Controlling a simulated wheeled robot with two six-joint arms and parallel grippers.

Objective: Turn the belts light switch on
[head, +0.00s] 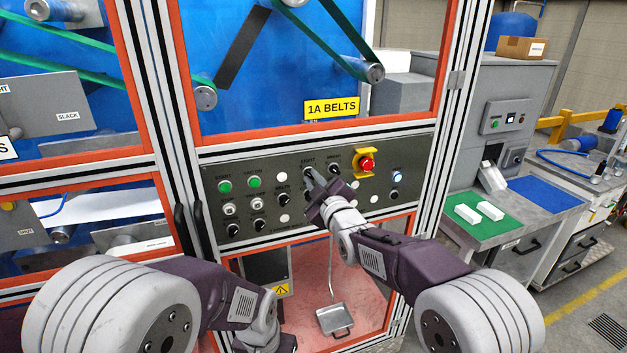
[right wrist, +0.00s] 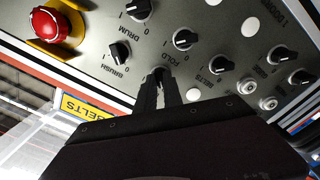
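The control panel (head: 215,190) of the machine marked 1A BELTS carries dark rotary switches with white marks. The light switch is a black knob (right wrist: 158,73) in the panel's upper row. My right gripper (head: 311,181) is at this knob and hides most of it in the head view. In the right wrist view its two dark fingers (right wrist: 158,88) stand close together, one on each side of the knob.
A red emergency stop on a yellow base (head: 366,163) sits right of the knob. Another switch (head: 334,169) is close beside it. Green buttons (head: 225,186) are on the left. A grey workbench (head: 480,232) stands at right.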

